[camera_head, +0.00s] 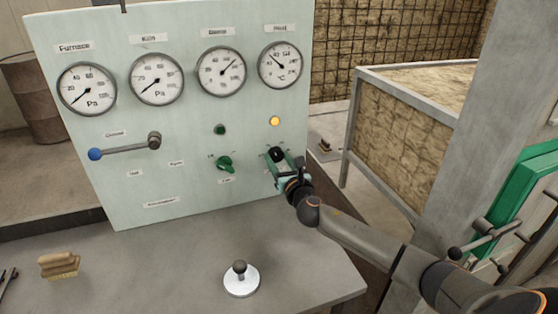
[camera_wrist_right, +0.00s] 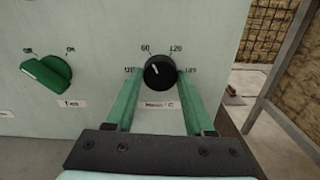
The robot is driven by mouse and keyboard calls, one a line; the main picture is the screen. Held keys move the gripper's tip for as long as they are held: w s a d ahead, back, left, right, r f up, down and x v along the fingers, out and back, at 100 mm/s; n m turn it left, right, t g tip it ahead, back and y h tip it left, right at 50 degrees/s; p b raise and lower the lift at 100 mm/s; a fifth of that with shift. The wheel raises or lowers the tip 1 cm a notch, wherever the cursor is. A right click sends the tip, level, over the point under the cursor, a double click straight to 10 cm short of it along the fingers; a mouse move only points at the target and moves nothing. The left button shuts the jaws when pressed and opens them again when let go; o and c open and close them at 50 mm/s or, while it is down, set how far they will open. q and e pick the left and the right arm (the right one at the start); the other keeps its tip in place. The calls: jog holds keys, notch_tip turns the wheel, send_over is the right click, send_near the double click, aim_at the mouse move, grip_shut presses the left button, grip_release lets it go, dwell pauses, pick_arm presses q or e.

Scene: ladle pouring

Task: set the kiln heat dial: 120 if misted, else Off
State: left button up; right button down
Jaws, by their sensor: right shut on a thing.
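The black heat dial (camera_wrist_right: 160,73) is on the pale green panel (camera_head: 120,205), at its lower right. In the right wrist view its scale reads 60 at upper left and 120 at upper right, with small labels at lower left and lower right partly hidden by the fingers. Its white mark points up and slightly left, towards 60. My right gripper (camera_head: 283,165) is shut on the dial, one green finger on each side. My left gripper is not in view. I see no clear misting, but the small labels under the dial are hard to read.
The panel has several round gauges (camera_head: 157,79), a lit yellow lamp (camera_head: 275,121), a dark green lamp (camera_head: 220,130), a green switch (camera_head: 225,164) and a blue-ended lever (camera_head: 125,148). A brush (camera_head: 59,265) and a white-based knob (camera_head: 241,281) are on the grey bench (camera_head: 170,275).

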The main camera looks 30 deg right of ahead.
jog(key=m, duration=0.6)
jog(key=shift+a, duration=0.1)
jog(key=m, duration=0.4)
jog(key=shift+m, duration=0.4)
dwell(0.3)
jog(key=shift+c, duration=1.4)
grip_release()
jog(key=v, duration=1.2)
jog(key=shift+s, duration=0.25)
